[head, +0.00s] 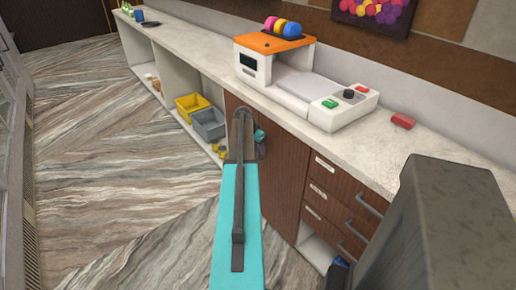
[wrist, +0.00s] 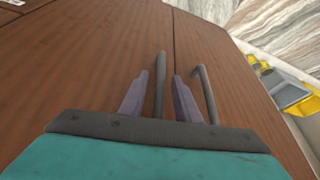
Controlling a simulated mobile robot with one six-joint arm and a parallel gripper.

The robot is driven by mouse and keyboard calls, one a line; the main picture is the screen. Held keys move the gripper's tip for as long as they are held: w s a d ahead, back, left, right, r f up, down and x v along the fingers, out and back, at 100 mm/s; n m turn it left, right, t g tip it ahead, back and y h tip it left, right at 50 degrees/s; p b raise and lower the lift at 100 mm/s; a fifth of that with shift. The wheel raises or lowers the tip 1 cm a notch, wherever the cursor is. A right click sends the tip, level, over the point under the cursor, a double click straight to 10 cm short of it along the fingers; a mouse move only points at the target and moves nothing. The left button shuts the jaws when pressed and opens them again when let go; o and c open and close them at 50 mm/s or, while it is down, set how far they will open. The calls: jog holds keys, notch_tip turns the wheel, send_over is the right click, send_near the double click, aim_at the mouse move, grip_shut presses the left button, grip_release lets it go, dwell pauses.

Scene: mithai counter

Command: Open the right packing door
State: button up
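The right packing door (head: 282,165) is a dark brown wood panel under the counter, partly hidden by my arm in the head view. In the wrist view the same brown door (wrist: 90,75) fills the left side, flush with the neighbouring door (wrist: 205,50) across a thin seam, and looks closed. A grey bar handle (wrist: 160,75) stands out from it. My gripper (wrist: 159,80) is open, with one purple finger on each side of this bar and visible gaps. A second bar handle (wrist: 205,90) is just outside the right finger.
Drawers with handles (head: 354,216) are right of the door. Open shelves to the left hold a yellow bin (head: 190,104) and a grey bin (head: 209,124). The white countertop (head: 440,160) carries a machine (head: 300,85) and a red block (head: 403,120). The floor at left is clear.

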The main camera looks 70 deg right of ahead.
grip_shut()
jog(key=shift+w, duration=0.1)
